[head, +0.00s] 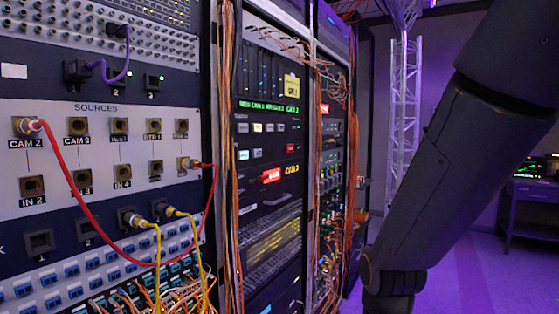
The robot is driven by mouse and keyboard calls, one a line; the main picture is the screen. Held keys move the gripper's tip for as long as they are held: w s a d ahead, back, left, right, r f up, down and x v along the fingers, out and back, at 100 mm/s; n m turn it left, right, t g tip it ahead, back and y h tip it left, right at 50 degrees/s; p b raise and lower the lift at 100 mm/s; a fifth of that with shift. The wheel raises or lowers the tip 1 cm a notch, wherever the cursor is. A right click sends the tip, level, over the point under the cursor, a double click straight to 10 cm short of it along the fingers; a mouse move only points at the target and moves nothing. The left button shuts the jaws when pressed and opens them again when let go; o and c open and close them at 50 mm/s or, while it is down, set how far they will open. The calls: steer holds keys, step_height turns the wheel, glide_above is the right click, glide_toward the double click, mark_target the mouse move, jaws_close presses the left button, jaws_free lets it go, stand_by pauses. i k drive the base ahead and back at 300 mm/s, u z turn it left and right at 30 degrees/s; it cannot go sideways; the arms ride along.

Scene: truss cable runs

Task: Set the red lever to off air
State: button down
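I cannot make out a red lever for certain. A small orange-red part (361,215) sticks out from the right side of the far rack, too small to identify as the lever, and no off-air marking is readable there. My dark arm comes down from the upper right to the bottom of the picture, right of the racks. My gripper is outside the picture, so its opening and anything in it are hidden.
A patch panel (95,105) marked SOURCES fills the left, with a red cable (85,208) and yellow cables (157,255) hanging out. Equipment racks (270,215) with loose orange cables stand beside it. A white truss (403,110) and a desk (530,190) stand behind. Purple floor shows at right.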

mark_target(263, 177)
steer(key=i, duration=1)
steer(key=u, duration=0.1)
